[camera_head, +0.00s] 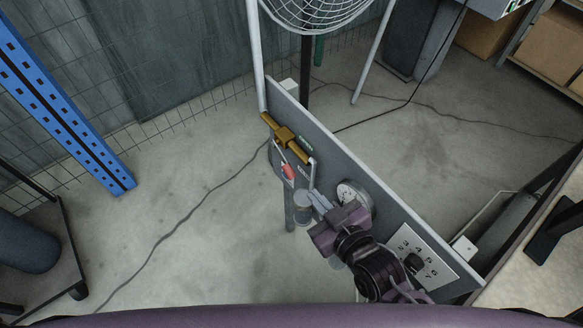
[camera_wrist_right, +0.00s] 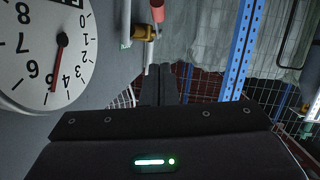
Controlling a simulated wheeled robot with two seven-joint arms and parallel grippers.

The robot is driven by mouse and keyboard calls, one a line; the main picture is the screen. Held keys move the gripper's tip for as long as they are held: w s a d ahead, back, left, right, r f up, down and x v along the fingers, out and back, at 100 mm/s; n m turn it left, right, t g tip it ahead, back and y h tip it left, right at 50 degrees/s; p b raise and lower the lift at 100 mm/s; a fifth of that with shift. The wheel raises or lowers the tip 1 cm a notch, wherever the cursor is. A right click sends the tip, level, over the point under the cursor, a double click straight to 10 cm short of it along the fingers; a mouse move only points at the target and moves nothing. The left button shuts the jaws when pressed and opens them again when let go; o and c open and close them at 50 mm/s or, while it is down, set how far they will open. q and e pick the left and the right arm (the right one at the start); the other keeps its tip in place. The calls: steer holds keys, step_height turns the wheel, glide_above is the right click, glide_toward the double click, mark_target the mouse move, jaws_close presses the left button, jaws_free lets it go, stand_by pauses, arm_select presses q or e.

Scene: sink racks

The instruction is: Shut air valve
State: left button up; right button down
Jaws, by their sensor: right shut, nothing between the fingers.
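The air valve is a brass fitting (camera_head: 285,136) on the upper left of the grey panel. Its thin lever hangs down from it, ending in a red grip (camera_head: 288,171). In the right wrist view the brass fitting (camera_wrist_right: 147,33) and the red grip (camera_wrist_right: 157,10) show at the top, beyond the fingers. My right gripper (camera_head: 317,201) is shut and empty, in front of the panel, below and right of the red grip and apart from it. Its closed fingers also show in the right wrist view (camera_wrist_right: 161,86). My left gripper is out of view.
A round dial gauge (camera_head: 353,196) sits on the panel (camera_head: 340,150) beside my right gripper; the gauge face (camera_wrist_right: 45,50) is large in the wrist view. A numbered knob plate (camera_head: 420,258) is lower right. A blue post (camera_head: 65,110) stands left. Floor left of the panel is mostly clear.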

glide_above(290, 173)
steer(key=s+d, duration=0.2)
steer(key=s, duration=0.2)
step_height(290, 173, down, 2)
steer(key=shift+w+a+f+p, duration=0.15)
steer(key=shift+w+f+p, duration=0.1)
steer(key=shift+f, duration=0.4)
steer(key=shift+w+a+f+p, duration=0.15)
steer(key=shift+w+f+p, duration=0.1)
steer(key=shift+f, duration=0.35)
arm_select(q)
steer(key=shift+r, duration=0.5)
arm_select(e)
steer(key=shift+w+f, duration=0.4)
steer(key=shift+f, duration=0.3)
